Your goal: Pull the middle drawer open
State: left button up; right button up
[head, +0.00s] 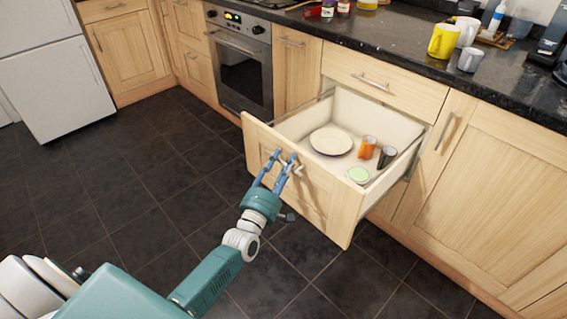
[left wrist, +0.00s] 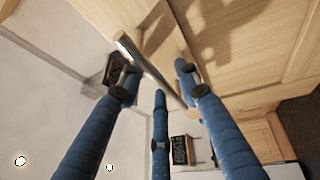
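The middle drawer (head: 312,203) is pulled well out below a closed top drawer. Its metal handle (left wrist: 155,70) runs diagonally between the blue fingers in the left wrist view. My left gripper (head: 283,164) is at the front of this drawer, its fingers closed in from both sides around the handle; finger contact is partly hidden. Inside the drawer are a white plate (head: 331,141), an orange cup (head: 367,147), a dark cup (head: 386,157) and a pale green round item (head: 358,175). My right gripper is not in view.
The closed top drawer (head: 385,86) has its own handle. An oven (head: 239,60) stands to the left. The granite counter (head: 420,55) holds a yellow mug (head: 442,41), a grey mug (head: 470,60) and other items. The dark tiled floor in front is clear.

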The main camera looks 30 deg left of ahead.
pick_arm(q)
jog(key=s+f, duration=0.2)
jog(key=s, duration=0.9)
jog(key=shift+s+d, duration=0.35)
jog(key=shift+s, duration=0.05)
jog(key=shift+f, duration=0.1)
